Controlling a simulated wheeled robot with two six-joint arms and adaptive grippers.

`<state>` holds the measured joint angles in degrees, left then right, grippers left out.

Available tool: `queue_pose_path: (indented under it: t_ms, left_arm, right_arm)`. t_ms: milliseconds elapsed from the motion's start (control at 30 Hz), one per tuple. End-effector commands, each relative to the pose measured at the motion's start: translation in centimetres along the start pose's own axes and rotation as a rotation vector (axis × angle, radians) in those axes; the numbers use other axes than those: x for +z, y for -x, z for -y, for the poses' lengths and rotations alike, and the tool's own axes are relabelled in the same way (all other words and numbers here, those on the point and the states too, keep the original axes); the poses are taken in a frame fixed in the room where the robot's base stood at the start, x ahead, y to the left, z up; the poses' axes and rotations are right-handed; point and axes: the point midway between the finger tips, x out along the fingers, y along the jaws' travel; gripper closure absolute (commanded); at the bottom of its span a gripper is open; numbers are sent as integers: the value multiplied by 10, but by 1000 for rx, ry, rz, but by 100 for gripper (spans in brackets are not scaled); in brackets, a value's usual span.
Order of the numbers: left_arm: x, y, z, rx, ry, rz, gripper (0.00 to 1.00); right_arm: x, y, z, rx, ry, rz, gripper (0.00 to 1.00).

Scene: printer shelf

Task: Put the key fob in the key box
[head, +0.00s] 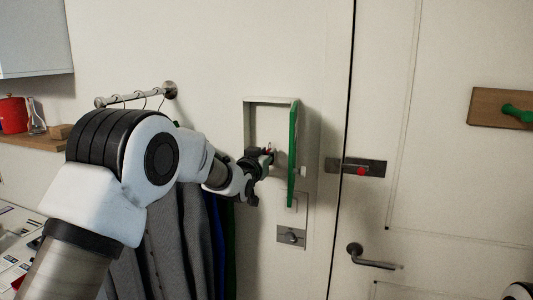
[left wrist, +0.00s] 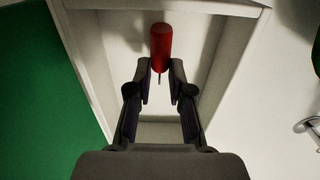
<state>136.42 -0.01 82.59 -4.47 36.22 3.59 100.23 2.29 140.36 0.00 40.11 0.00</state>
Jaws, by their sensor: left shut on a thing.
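The key box (head: 249,118) is mounted on the wall with its green door (head: 293,150) swung open toward the right. My left gripper (head: 268,155) is at the box opening and shut on the key fob. In the left wrist view, the red key fob (left wrist: 161,44) sticks out between the fingertips of the left gripper (left wrist: 159,78), with a thin metal part below it. The fob is in front of the box interior, framed by the box walls (left wrist: 84,60). Whether it touches anything inside cannot be told. My right gripper is out of view.
Dark jackets (head: 173,240) hang from a rail (head: 135,97) left of the box, beside my left arm. A door with a latch (head: 363,167) and a handle (head: 372,257) stands to the right. A metal wall plate (head: 291,236) is below the box.

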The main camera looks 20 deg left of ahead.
Motion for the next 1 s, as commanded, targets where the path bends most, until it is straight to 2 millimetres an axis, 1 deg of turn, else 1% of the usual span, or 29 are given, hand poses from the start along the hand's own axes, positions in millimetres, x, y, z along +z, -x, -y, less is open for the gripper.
queue_pose_path:
  t_ms: [33,100,433,467,500,533,767,867,933,1000]
  left_arm:
    - [5,0,0,0,0,5,100]
    - [14,0,0,0,0,2,100]
    - [22,1,-1,0,0,0,100]
    - [21,1,-1,0,0,-1,73]
    - [20,1,-1,0,0,-1,59]
    - [20,1,-1,0,0,0,55]
    - [20,1,-1,0,0,-1,55]
    - [15,1,-1,0,0,-1,55]
    - [19,7,-1,0,0,-1,55]
    - [21,20,0,0,0,0,55]
  right_arm:
    - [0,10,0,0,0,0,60]
    - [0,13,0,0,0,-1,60]
    - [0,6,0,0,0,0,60]
    - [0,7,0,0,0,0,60]
    - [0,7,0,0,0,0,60]
    - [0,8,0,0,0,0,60]
    - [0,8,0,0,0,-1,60]
    - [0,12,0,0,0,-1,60]
    - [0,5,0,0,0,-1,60]
    - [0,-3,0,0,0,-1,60]
